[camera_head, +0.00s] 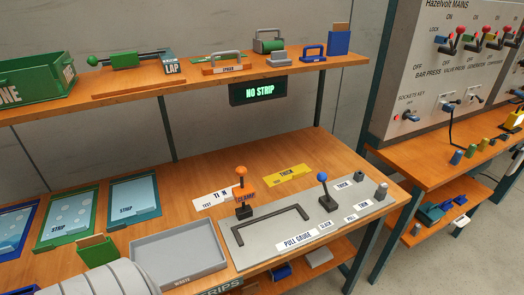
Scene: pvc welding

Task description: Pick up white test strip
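A flat white piece (212,199) marked "TEST", with larger lettering partly hidden, lies on the lower bench behind the pull gauge plate. It looks like the white test strip, though I cannot tell it from a label plate. The orange-knobbed clamp lever (241,184) stands close to its right end and covers part of it. A yellow plate marked "THICK" (287,174) lies to its right. Neither gripper shows in the head view. A grey rounded part at the bottom left looks like my own arm, and its gripper is out of sight.
The grey gauge plate (275,247) holds a dark U-shaped bar and a blue-knobbed lever (324,190). A grey waste tray (180,274) and blue strip trays (133,211) lie left. A shelf (200,77) overhangs the back; its display (259,91) reads "NO STRIP".

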